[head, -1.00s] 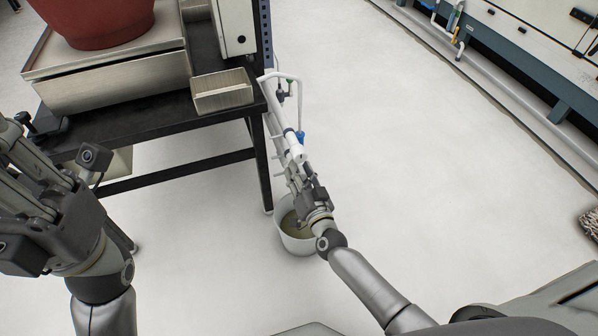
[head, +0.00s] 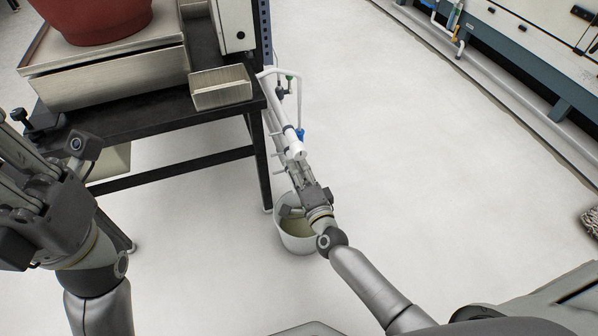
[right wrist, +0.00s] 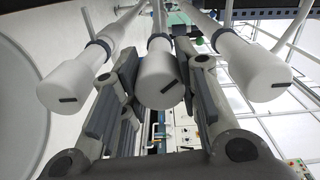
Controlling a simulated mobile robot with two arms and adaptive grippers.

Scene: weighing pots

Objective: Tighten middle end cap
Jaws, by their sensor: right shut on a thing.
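Three white end caps sit side by side on white pipes in the right wrist view. These are the left cap (right wrist: 70,82), the middle end cap (right wrist: 158,75) and the right cap (right wrist: 255,72). Each has a short dark mark; the middle mark is tilted more steeply than the others. My right gripper (right wrist: 155,92) is shut on the middle end cap, a finger on each side. In the head view my right gripper (head: 301,174) is at the pipe ends, where the caps are hard to tell apart. My left gripper (head: 28,185) is cut by the picture edge, away from the pipes.
A white bucket (head: 296,243) with murky liquid stands on the floor below my right gripper. A black table (head: 165,115) carries a scale (head: 110,82) with a red pot (head: 98,22) and a metal tray (head: 222,90).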

